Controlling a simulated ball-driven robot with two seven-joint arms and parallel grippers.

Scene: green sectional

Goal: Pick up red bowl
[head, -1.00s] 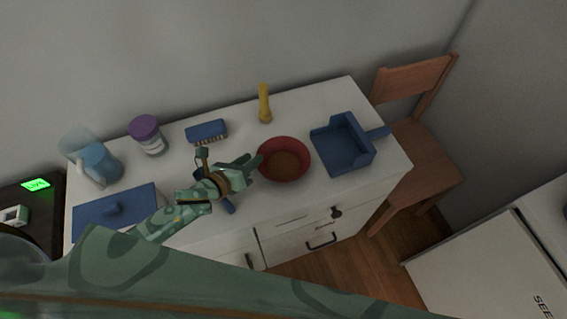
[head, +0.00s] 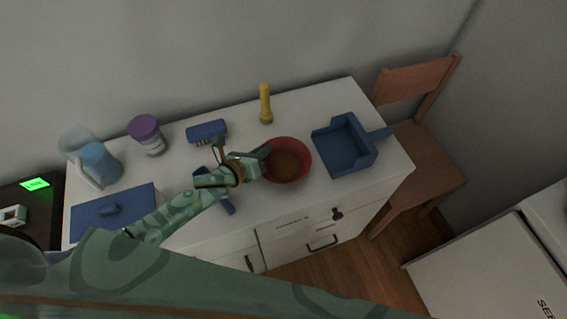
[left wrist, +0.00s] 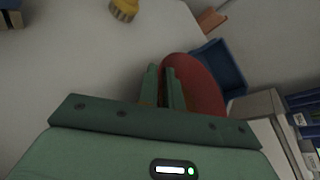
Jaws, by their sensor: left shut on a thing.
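The red bowl (head: 290,173) stands upright on the white dresser top, near its front edge. My left gripper (head: 262,160) is at the bowl's left rim, shut on the rim. In the left wrist view the two fingers (left wrist: 168,88) are close together with the red bowl (left wrist: 200,88) at and beyond their tips. The fingers hide part of the bowl's near wall. My right gripper is not in either view.
A blue dustpan (head: 345,146) lies just right of the bowl. A yellow flashlight (head: 265,104) stands behind it. A blue brush (head: 207,131), a purple-lidded jar (head: 146,134), a blue jug (head: 101,163) and a blue box (head: 112,211) are to the left. A wooden chair (head: 418,150) stands at right.

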